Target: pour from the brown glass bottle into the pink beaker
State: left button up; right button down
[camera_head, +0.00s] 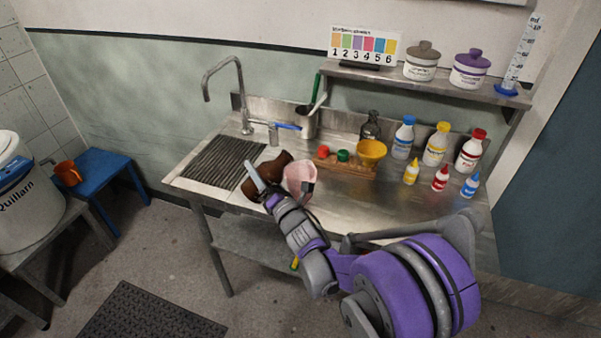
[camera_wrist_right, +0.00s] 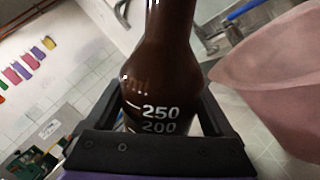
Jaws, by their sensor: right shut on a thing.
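The brown glass bottle (camera_head: 281,160) is in my right gripper (camera_head: 272,188) over the front left of the steel counter, and it looks tilted in the head view. In the right wrist view the bottle (camera_wrist_right: 160,80) fills the middle, between the fingers, with white marks 250 and 200. The pink beaker (camera_head: 298,174) is just right of the bottle, partly behind my gripper. It also shows large at the right edge of the wrist view (camera_wrist_right: 275,85). Whether bottle and beaker touch, and any liquid, I cannot tell. My left gripper is not in view.
A ribbed drainer (camera_head: 224,163) and tap (camera_head: 240,95) are at the left. A wooden rack (camera_head: 345,167) with red and green caps, a yellow bowl (camera_head: 371,152) and a dark bottle (camera_head: 371,127) stand behind. Several coloured bottles (camera_head: 436,145) stand at the right.

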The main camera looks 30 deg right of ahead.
jog(key=shift+w, duration=0.1)
dwell(0.4)
jog(key=shift+m, duration=0.3)
jog(key=shift+a+f+m+h, duration=0.1)
jog(key=shift+a+m+h, duration=0.15)
jog(key=shift+m, duration=0.55)
jog(key=shift+a+f+m+h, duration=0.15)
jog(key=shift+m+h, duration=0.1)
jog(key=shift+m, duration=0.55)
dwell(2.1)
jog(key=shift+a+r+m+t+p, duration=0.15)
jog(key=shift+r+m+t+p, duration=0.15)
jog(key=shift+r+m+p, duration=0.45)
dwell(1.7)
jog(key=shift+d+r+m+h, duration=0.25)
jog(key=shift+r+m+h, duration=0.1)
jog(key=shift+m, duration=0.4)
